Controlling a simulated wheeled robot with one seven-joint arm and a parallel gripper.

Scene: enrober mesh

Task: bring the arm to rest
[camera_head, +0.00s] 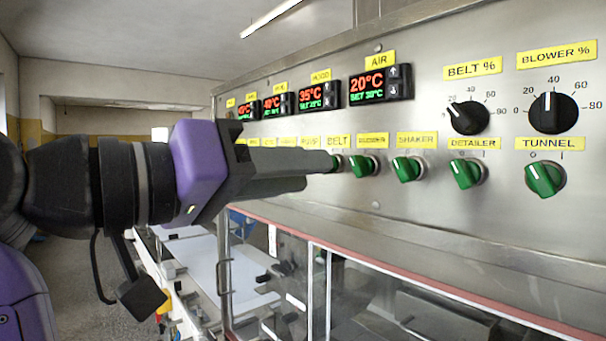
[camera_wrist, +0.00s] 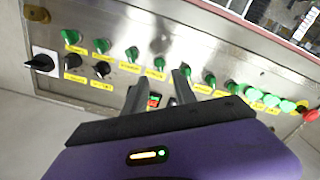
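My gripper (camera_head: 328,162) reaches out from the left, its dark fingers pointing along the steel control panel (camera_head: 470,215) in the head view. Its tips are close to the green knob under the BELT label (camera_head: 338,141); I cannot tell whether they touch it. In the wrist view my gripper (camera_wrist: 159,75) shows two fingers apart, with panel and a small lit display (camera_wrist: 154,101) between them. A green knob (camera_wrist: 158,64) shows just beyond the gap. Nothing is seen held. The fingers hide part of the knob row.
Green knobs stick out under the SHAKER (camera_head: 407,168), DETAILER (camera_head: 467,173) and TUNNEL (camera_head: 544,179) labels. Black BELT % (camera_head: 467,117) and BLOWER % (camera_head: 553,112) dials sit above. A red button (camera_wrist: 310,115) shows in the wrist view. Clear-windowed housing lies below; open floor (camera_head: 75,275) is at left.

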